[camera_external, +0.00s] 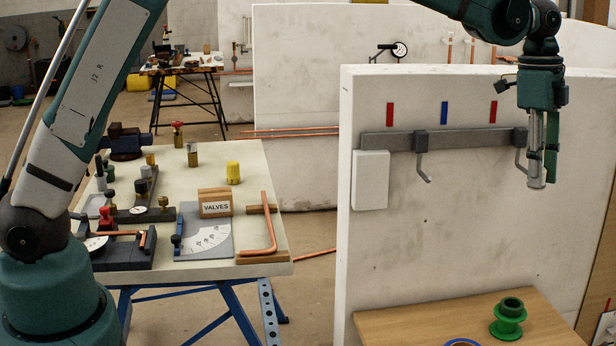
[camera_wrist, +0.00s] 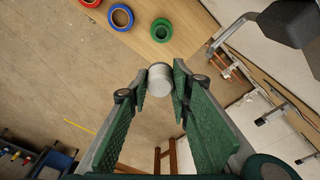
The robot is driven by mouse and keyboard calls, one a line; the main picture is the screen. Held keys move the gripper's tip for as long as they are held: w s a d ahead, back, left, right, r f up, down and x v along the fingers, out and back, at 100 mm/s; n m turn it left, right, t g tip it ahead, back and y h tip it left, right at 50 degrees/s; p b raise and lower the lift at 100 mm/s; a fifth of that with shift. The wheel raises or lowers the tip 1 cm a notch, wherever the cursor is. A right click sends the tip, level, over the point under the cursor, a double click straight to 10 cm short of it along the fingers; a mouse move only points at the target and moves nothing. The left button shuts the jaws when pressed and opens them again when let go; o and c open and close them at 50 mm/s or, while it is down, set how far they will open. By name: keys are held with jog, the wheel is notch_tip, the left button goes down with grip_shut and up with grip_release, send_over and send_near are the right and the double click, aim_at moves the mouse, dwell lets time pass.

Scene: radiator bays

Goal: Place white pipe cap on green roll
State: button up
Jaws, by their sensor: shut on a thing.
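My gripper (camera_external: 541,165) hangs in front of the white wall panel, high above the wooden bench top and somewhat to the right of the green roll (camera_external: 508,318). In the wrist view my gripper (camera_wrist: 159,82) is shut on the white pipe cap (camera_wrist: 160,78), held between the fingertips. The cap is hard to make out in the external view. The green roll sits on the bench top; it also shows in the wrist view (camera_wrist: 161,30), beyond the cap and apart from it. Nothing rests on the roll.
A blue roll (camera_wrist: 121,16) and a red roll (camera_wrist: 90,2) lie on the bench top (camera_external: 440,320). A metal rail with hooks (camera_external: 421,141) and a white box (camera_external: 370,180) are on the wall panel. The valve table (camera_external: 265,180) stands at left.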

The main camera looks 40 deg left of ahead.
send_over(507, 300)
jog(key=f, duration=2.3)
jog(key=shift+w+a+f, duration=0.1)
jog(key=shift+a+f, duration=0.2)
jog(key=shift+f, duration=0.1)
jog(key=shift+f, duration=0.1)
jog(key=shift+f, duration=2)
jog(key=shift+f, duration=0.15)
jog(key=o, duration=0.8)
jog(key=shift+r, duration=0.2)
notch_tip(507, 300, up, 12)
jog(key=a, duration=0.1)
jog(key=shift+w+a, duration=0.15)
jog(key=shift+a, duration=0.05)
